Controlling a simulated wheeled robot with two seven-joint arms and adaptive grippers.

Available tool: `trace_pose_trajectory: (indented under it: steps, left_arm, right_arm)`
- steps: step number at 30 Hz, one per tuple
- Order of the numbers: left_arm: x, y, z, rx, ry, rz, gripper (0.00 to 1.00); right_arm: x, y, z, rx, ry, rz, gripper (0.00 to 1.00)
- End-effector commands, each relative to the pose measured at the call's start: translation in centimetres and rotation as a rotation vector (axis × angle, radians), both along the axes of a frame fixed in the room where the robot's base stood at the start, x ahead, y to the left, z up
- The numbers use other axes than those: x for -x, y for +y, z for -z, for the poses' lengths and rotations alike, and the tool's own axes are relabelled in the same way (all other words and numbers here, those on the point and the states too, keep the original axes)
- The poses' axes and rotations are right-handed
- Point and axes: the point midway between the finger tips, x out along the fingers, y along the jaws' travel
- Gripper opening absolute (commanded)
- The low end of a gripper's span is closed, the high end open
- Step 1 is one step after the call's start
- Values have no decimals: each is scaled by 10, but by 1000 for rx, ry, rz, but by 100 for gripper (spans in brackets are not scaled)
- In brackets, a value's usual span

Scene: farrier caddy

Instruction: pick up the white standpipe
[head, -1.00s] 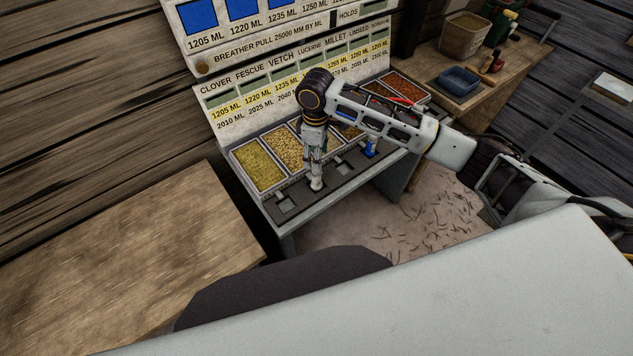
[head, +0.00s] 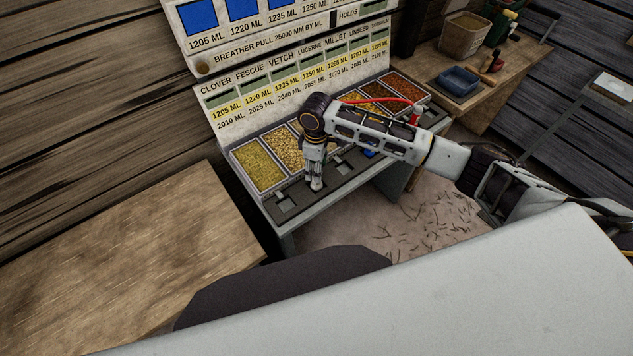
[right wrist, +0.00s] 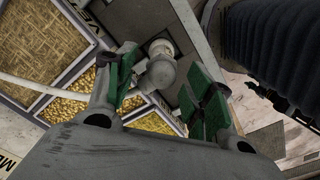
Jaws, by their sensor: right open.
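The white standpipe (head: 316,184) stands on the dark front strip of the seed bench, with my right gripper (head: 315,168) right above it. In the right wrist view the pale round-topped standpipe (right wrist: 160,66) lies between the green-padded fingers of my right gripper (right wrist: 163,72). The fingers are apart, and a gap shows on the standpipe's right side. I cannot tell whether the left finger touches it. My left gripper is in neither view.
Seed trays (head: 258,168) line the bench behind the standpipe. A blue piece (head: 369,153) and a red one (head: 415,117) show near my right arm. A side table with a blue tub (head: 459,81) stands at the right. A bare wooden top (head: 130,260) is at left.

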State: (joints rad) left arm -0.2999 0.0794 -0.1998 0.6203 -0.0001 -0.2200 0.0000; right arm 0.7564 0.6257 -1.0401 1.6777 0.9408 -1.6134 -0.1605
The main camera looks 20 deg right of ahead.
Motion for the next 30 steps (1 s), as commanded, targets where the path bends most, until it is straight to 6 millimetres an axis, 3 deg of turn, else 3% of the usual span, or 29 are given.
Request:
trace_pose_trajectory:
  steps: [15, 30]
  left_arm:
    - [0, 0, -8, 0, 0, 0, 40]
    - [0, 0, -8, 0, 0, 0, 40]
  right_arm:
    - [3, -1, 47, 0, 0, 0, 53]
    - [3, -2, 50, 0, 0, -1, 53]
